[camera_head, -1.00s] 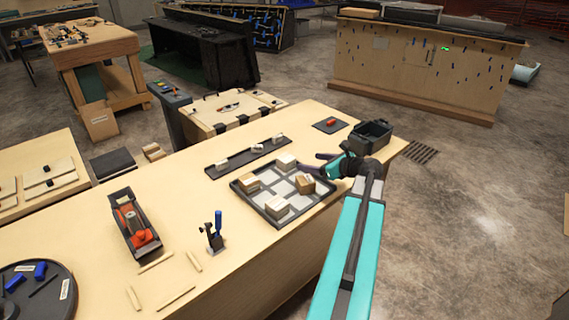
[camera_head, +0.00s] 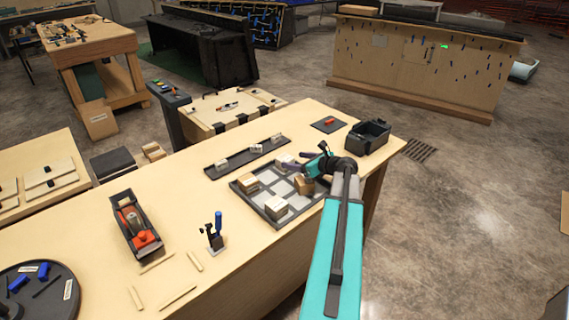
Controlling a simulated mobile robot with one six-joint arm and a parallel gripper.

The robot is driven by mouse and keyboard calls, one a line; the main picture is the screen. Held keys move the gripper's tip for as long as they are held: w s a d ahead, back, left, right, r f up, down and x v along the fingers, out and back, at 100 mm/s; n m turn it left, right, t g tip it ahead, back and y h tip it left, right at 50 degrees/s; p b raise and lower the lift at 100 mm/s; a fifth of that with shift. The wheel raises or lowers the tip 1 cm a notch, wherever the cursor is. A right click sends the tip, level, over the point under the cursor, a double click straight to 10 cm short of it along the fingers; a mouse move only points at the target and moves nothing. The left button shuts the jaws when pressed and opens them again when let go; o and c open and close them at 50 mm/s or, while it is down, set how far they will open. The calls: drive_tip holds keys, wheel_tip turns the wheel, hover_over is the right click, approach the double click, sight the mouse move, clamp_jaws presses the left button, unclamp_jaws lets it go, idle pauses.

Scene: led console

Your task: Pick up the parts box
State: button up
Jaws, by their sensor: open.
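A dark grey, open-topped box (camera_head: 368,135), the likeliest parts box, stands upright at the far right corner of the wooden workbench (camera_head: 95,240). My gripper (camera_head: 304,158) is open and seems empty. It is left of the box and apart from it, over the far right part of a dark tray with pale squares (camera_head: 245,197). My wrist and arm come in from the lower right and hide part of the tray's right side. The inside of the box is mostly in shadow.
Several small cardboard boxes sit on the tray, one (camera_head: 304,186) close under my gripper. Behind it lie a long dark strip (camera_head: 238,160) with small blocks and a dark mat (camera_head: 328,125) with a red piece.

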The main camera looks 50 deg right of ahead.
sight(285, 157)
drive_tip(key=shift+p+x, duration=1.1)
drive_tip(key=shift+x, duration=0.9)
drive_tip(key=shift+w+f, duration=0.15)
drive_tip(key=shift+w, duration=0.4)
drive_tip(key=c, duration=1.2)
